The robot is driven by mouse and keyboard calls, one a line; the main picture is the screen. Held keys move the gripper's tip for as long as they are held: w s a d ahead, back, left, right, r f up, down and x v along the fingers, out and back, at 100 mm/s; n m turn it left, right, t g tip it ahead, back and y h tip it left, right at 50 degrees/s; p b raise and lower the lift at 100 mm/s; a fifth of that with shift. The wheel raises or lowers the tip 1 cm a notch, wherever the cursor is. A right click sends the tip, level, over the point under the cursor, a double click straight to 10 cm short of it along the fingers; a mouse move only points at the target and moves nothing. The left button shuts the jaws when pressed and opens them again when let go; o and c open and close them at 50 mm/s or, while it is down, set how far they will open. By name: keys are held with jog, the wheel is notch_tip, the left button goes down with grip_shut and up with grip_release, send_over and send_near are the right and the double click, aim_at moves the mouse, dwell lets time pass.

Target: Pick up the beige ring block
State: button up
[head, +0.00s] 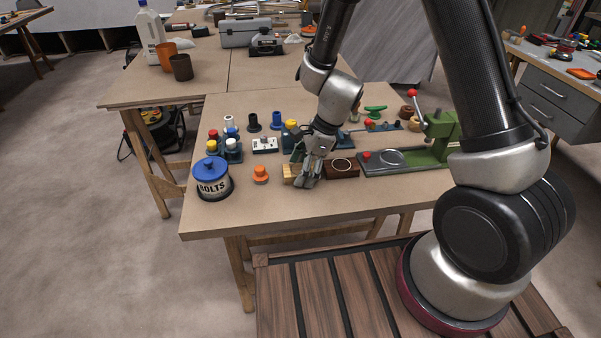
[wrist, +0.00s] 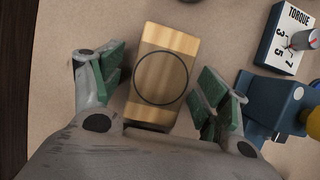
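The beige ring block (wrist: 163,65) lies on the table, a pale wooden block with a thin dark ring on its top. In the wrist view it is between the two green-padded fingers of my gripper (wrist: 162,88), with a gap to each finger. Its far end reaches past the fingertips. My gripper is open and low over the table. In the head view my gripper (head: 307,178) covers part of the beige ring block (head: 288,173), whose left end shows.
A dark brown block with a pale ring (head: 342,169) stands close right of my gripper. A torque box (wrist: 286,35) and a blue fixture (wrist: 272,100) are nearby. An orange knob (head: 261,175) and a bolts tin (head: 212,182) stand left. The table front (head: 270,215) is clear.

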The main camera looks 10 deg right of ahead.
jog(key=shift+s+d, duration=0.1)
jog(key=c, duration=1.4)
jog(key=shift+c, duration=0.2)
